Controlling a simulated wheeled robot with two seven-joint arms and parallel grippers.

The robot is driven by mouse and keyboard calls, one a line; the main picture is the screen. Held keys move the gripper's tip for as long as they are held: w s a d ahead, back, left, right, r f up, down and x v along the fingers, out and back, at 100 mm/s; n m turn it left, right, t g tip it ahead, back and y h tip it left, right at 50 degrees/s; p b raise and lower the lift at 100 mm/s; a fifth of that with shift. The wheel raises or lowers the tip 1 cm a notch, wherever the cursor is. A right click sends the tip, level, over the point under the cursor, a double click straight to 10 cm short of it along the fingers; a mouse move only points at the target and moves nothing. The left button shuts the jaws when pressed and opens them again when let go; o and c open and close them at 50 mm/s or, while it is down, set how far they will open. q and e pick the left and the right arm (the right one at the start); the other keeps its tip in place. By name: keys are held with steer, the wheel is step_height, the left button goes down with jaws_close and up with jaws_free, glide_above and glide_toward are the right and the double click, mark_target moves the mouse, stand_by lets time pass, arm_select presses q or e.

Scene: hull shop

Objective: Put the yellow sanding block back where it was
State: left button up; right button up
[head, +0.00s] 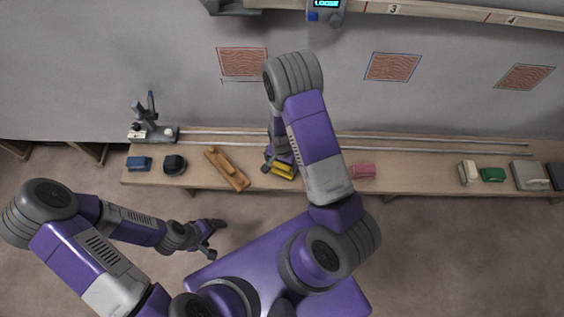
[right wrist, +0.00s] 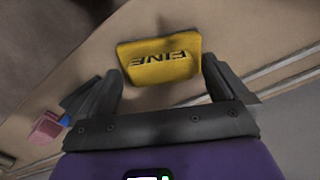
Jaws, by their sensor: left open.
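The yellow sanding block (head: 283,170) is at the middle of the bench, at the right gripper. In the right wrist view, the yellow sanding block (right wrist: 162,62) shows its face marked FINE, and one finger lies at each of its side edges. My right gripper (head: 276,164) appears shut on it; the fingers look in contact with its sides. In the head view I cannot tell whether the block touches the bench top. My left gripper (head: 214,238) is open and empty, in front of the bench and over the floor.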

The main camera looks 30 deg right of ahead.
mark_target(282, 165)
steer(key=shift+r, duration=0.1)
step_height(282, 165, up, 12)
steer(key=p, duration=0.4)
steer(key=s+a+f+n+y, duration=0.4)
steer(key=s+a+f+n, duration=0.4)
steer(key=a, duration=0.5)
steer(key=s, duration=0.2)
steer(key=shift+s+t, duration=0.3)
steer(key=shift+s, duration=0.1)
steer(key=shift+f, duration=0.1)
